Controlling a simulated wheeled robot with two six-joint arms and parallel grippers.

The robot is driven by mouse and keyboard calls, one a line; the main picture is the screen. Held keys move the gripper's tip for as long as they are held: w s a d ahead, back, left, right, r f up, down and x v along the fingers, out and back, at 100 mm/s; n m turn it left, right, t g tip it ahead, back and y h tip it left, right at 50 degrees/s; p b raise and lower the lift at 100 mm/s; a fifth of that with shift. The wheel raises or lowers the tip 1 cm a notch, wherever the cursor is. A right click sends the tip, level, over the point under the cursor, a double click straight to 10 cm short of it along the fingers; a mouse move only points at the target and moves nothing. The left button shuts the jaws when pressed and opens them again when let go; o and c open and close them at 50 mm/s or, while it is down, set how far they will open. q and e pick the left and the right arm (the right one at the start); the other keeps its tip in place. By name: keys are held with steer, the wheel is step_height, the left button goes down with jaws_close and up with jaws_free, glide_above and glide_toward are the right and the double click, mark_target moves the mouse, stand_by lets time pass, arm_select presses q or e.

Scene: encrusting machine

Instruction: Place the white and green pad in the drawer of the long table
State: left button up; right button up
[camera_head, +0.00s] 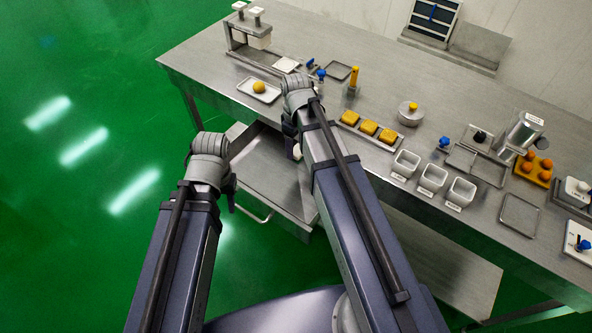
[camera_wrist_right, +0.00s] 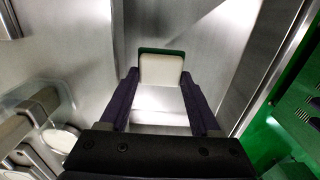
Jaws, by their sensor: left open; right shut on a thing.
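The white and green pad (camera_wrist_right: 161,70) is between the fingers of my right gripper (camera_wrist_right: 160,88) in the right wrist view; its face is white and its far edge is green. In the head view my right gripper (camera_head: 291,138) is at the long table's front edge, mostly hidden by its own arm. The drawer (camera_head: 265,172) of the long table (camera_head: 210,65) is pulled out, and its visible floor looks bare. The pad is over the drawer; its height above the floor is hard to tell. My left gripper (camera_head: 232,196) is open and empty at the drawer's left side.
On the tabletop stand a tray with a yellow ball (camera_head: 259,88), yellow blocks (camera_head: 368,127), white containers (camera_head: 432,178) and a metal pot (camera_head: 411,113). The drawer handle (camera_head: 252,212) sticks out at the front left. Open green floor (camera_head: 80,180) lies to the left.

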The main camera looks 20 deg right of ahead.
mark_target(296, 149)
steer(key=shift+f+b, duration=3.4)
steer(key=shift+f, duration=0.7)
steer(key=shift+f, duration=0.15)
steer(key=o, duration=0.9)
step_height(296, 149, up, 12)
steer(key=p, duration=1.2)
steer(key=shift+r, duration=0.25)
steer(key=s+a+m, duration=0.1)
steer(key=s+a, duration=0.3)
steer(key=s+a+m, duration=0.1)
steer(key=s+a, duration=0.3)
steer(key=s, duration=0.1)
steer(key=s+a+m+h, duration=0.1)
steer(key=s+a, duration=0.3)
steer(key=shift+s+m, duration=0.4)
